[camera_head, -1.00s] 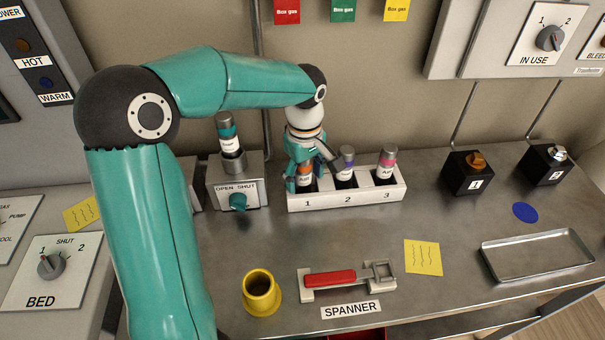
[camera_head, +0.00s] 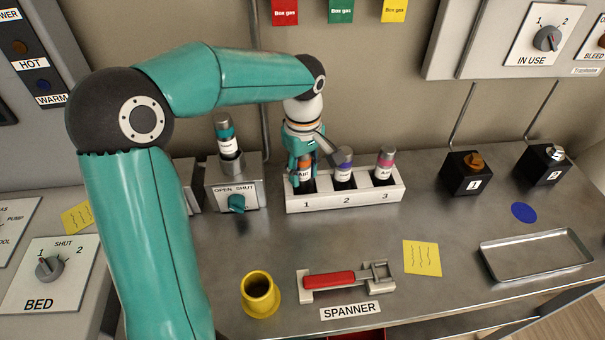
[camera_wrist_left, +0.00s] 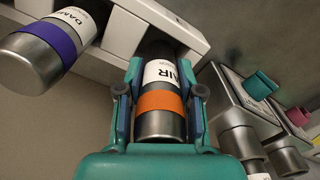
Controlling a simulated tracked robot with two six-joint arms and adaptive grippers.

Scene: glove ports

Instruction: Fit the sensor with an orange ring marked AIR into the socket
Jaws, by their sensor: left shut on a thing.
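The AIR sensor (camera_head: 304,174), a metal cylinder with an orange ring and white label, is upright at slot 1 of the white rack (camera_head: 345,201). My left gripper (camera_head: 302,166) is shut on it from above. In the left wrist view the sensor (camera_wrist_left: 160,125) sits between both fingers, its orange ring and AIR label showing; its far end is hidden at the rack. The socket (camera_head: 231,164) stands left of the rack on a box with a teal OPEN SHUT knob (camera_head: 237,203). A teal-ringed sensor (camera_head: 226,138) stands in that socket. My right gripper is out of view.
A purple-ringed sensor (camera_head: 344,167) and a pink-ringed sensor (camera_head: 384,166) stand in slots 2 and 3, close beside my gripper. An empty tray (camera_head: 535,274) is at right.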

